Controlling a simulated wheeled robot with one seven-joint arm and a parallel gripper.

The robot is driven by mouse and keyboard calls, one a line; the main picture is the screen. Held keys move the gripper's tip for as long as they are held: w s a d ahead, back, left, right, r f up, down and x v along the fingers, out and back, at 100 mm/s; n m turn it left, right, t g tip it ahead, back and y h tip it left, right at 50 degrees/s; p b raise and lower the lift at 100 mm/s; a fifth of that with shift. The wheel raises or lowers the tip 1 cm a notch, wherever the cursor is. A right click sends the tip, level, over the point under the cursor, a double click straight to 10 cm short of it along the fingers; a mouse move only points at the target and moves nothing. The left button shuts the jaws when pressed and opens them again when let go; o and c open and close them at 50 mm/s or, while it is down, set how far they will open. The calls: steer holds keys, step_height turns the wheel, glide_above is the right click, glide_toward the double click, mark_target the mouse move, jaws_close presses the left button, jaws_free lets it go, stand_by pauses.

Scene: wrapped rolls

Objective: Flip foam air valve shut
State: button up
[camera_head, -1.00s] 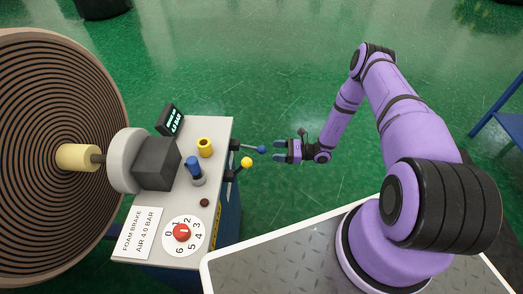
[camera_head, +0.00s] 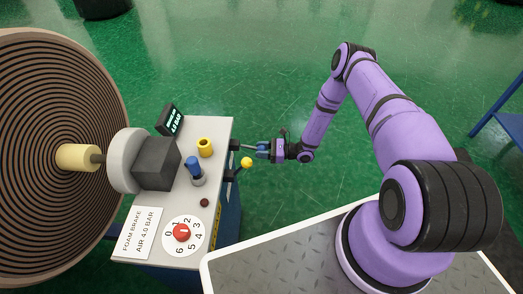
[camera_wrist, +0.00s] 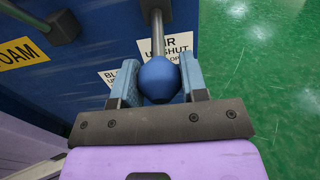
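The blue-knobbed lever sticks out from the right side of the cabinet. My gripper (camera_head: 262,150) has reached this lever in the head view. In the wrist view my gripper (camera_wrist: 160,82) has one blue-grey finger on each side of the knob. The fingers stand wide, and firm contact with the knob cannot be made out. In the head view the fingers mostly hide the knob.
A yellow-knobbed lever (camera_head: 246,162) sits close below my gripper. A yellow "FOAM" label (camera_wrist: 20,53) is on the blue cabinet side. The cabinet's grey top (camera_head: 219,135) carries a dial (camera_head: 185,235) and knobs. A large roll (camera_head: 50,110) stands left.

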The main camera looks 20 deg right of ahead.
mark_target(261, 147)
jaws_close()
steer(key=shift+r, duration=0.1)
steer(key=shift+d+r+g+h, duration=0.2)
steer(key=shift+r+g+h, duration=0.4)
steer(key=shift+r+h, duration=0.75)
steer(key=r+h, duration=0.1)
steer(key=r+g+h, duration=0.1)
steer(key=r+h, duration=0.1)
steer(key=shift+a, duration=0.3)
steer(key=r+h, duration=0.1)
steer(key=a+g+h, duration=0.1)
steer(key=r+h, duration=0.1)
steer(key=shift+w+a+r+g+h, duration=0.15)
steer(key=shift+w+r+g+h, duration=0.1)
steer(key=shift+w+r+g, duration=0.1)
steer(key=h, duration=0.1)
steer(key=a+r+g+h, duration=0.1)
steer(key=shift+w+a+r+h, duration=0.2)
steer(key=shift+w+r+h, duration=0.1)
steer(key=shift+w+a+r, duration=0.2)
steer(key=shift+a+r, duration=0.2)
steer(key=shift+a, duration=0.1)
